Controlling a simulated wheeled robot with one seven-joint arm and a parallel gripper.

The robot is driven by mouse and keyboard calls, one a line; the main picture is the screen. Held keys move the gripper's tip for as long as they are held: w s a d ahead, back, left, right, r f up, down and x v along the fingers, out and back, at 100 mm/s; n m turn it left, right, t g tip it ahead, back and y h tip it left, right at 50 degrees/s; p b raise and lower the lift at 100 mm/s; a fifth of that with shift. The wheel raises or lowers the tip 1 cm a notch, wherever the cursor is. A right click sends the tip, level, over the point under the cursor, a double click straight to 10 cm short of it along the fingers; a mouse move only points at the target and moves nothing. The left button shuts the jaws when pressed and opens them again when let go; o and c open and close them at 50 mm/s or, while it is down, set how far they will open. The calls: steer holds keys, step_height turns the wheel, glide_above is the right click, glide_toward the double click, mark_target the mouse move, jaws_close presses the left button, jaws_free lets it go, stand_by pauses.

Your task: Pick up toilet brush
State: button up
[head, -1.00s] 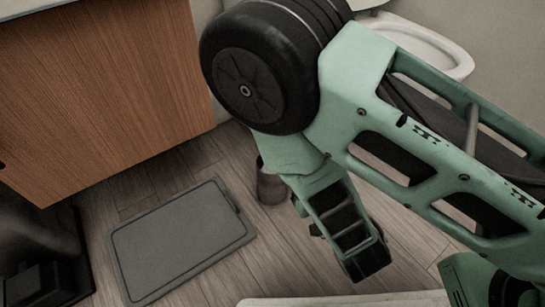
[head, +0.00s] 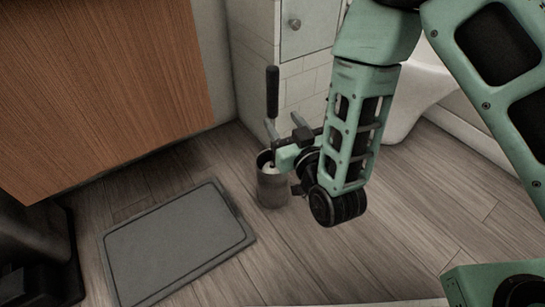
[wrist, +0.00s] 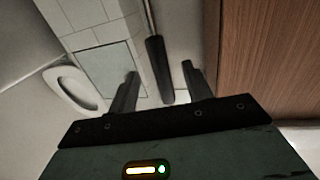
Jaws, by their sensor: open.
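The toilet brush stands upright, with its dark handle (head: 272,92) rising from a grey cylindrical holder (head: 273,188) on the floor. My gripper (head: 284,124) is open and empty beside the handle, above the holder. In the wrist view the handle (wrist: 158,72) appears between the two spread fingers, with a gap on each side. Whether the fingertips reach past the handle in depth is hard to tell.
A grey mat (head: 178,245) lies on the wood floor left of the holder. A wooden cabinet (head: 95,90) is at the left. A tiled wall with a cabinet door (head: 308,28) stands behind the brush, and a white toilet (head: 415,100) is at the right. Floor at the right is clear.

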mark_target(275, 110)
steer(key=shift+b+x, duration=0.35)
steer(key=shift+x, duration=0.85)
steer(key=b+x, duration=0.1)
steer(key=x, duration=0.1)
steer(key=b+x, duration=0.2)
steer(key=shift+w+f, duration=0.2)
steer(key=shift+w, duration=0.1)
steer(key=shift+w+a+r, duration=0.1)
steer(key=shift+w, duration=0.15)
steer(key=c, duration=1)
